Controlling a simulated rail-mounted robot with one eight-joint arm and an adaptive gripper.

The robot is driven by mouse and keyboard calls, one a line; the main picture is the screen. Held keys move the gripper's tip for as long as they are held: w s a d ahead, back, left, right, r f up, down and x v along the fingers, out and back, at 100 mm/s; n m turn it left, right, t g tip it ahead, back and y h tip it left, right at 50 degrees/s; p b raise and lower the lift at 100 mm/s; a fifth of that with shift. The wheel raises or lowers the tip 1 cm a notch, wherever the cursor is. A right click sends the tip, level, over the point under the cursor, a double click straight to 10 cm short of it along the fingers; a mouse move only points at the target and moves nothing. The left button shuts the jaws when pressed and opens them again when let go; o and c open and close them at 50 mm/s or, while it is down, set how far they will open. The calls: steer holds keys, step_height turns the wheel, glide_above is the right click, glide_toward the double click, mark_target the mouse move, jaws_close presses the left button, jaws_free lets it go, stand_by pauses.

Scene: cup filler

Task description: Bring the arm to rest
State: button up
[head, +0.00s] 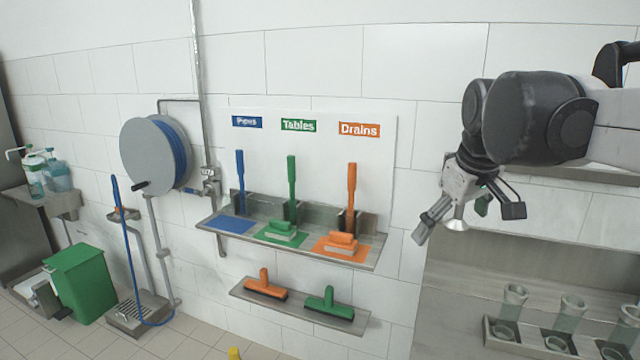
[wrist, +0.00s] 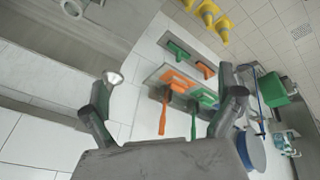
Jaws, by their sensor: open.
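My gripper (head: 468,218) hangs at the right of the head view, in front of the white tiled wall and pointing down. Its two fingers are spread wide. In the wrist view my gripper (wrist: 168,92) shows its fingers at left and right, with nothing held between them. A pale round-ended fitting (head: 457,225) shows just below the gripper in the head view, and beside the left finger in the wrist view (wrist: 113,78). I cannot tell whether it touches the finger. A small green thing behind the fingers is mostly hidden.
Clear cups (head: 514,298) stand in a metal rack (head: 497,333) at lower right. A wall shelf (head: 373,256) holds colour-coded brushes, with a lower shelf (head: 238,291) beneath. A hose reel (head: 150,155) and green bin (head: 82,282) are at left. Yellow cones (wrist: 207,10) stand on the floor.

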steer(key=s+a+f+m+t+b, duration=0.1)
steer(key=s+a+f+m+b, duration=0.1)
steer(key=s+f, duration=0.7)
steer(key=s+a+f+m+t+b, duration=0.1)
steer(key=s+a+f+m+b, duration=0.1)
steer(key=s+f, duration=0.7)
step_height(320, 180, down, 2)
steer(key=shift+s+f+m+t, duration=0.1)
steer(key=shift+s+m+t, duration=0.2)
